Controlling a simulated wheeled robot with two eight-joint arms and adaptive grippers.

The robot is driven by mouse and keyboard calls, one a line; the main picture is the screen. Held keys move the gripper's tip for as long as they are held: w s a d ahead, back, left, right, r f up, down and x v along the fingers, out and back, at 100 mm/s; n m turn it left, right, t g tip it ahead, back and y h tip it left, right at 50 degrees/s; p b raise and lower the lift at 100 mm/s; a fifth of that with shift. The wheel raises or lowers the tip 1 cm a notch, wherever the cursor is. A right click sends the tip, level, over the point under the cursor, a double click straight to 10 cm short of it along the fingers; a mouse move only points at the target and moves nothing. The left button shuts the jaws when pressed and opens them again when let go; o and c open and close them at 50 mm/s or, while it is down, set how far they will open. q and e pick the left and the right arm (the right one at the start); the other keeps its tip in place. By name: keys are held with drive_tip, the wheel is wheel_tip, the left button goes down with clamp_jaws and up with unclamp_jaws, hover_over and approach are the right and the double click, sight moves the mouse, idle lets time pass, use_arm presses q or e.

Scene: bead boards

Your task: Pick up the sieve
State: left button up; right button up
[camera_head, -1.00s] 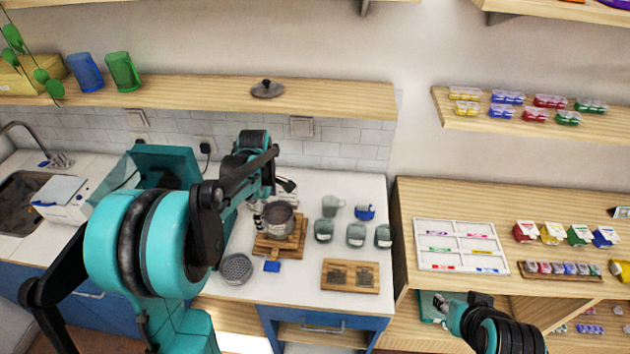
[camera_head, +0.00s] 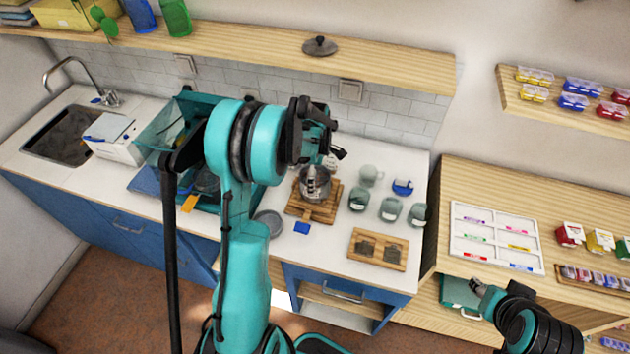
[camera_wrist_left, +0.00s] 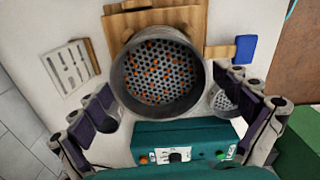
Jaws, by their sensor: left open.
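A grey metal cylinder with a perforated floor, which looks like the sieve (camera_wrist_left: 184,106), is large in the left wrist view, with orange showing at its holes. It appears over the wooden board, and matches the grey vessel (camera_head: 315,184) on the board in the head view. A smaller perforated grey disc (camera_wrist_left: 226,101) also lies on the counter, partly hidden by my arm in the head view (camera_head: 268,222). My left gripper (camera_head: 328,150) is open above the vessel, its fingers (camera_wrist_left: 170,105) spread to either side, apparently not touching. My right gripper (camera_head: 477,286) is low at right; its jaws are unclear.
A blue block (camera_head: 302,228), several grey-green cups (camera_head: 390,210) and a wooden tray (camera_head: 378,250) stand close by. A teal device with knobs (camera_wrist_left: 185,135) is near the left gripper. The wooden shelf (camera_head: 240,50) runs above the counter. A white divided tray (camera_head: 497,237) lies at right.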

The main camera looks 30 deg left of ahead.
use_arm(q)
drive_tip(key=c, duration=1)
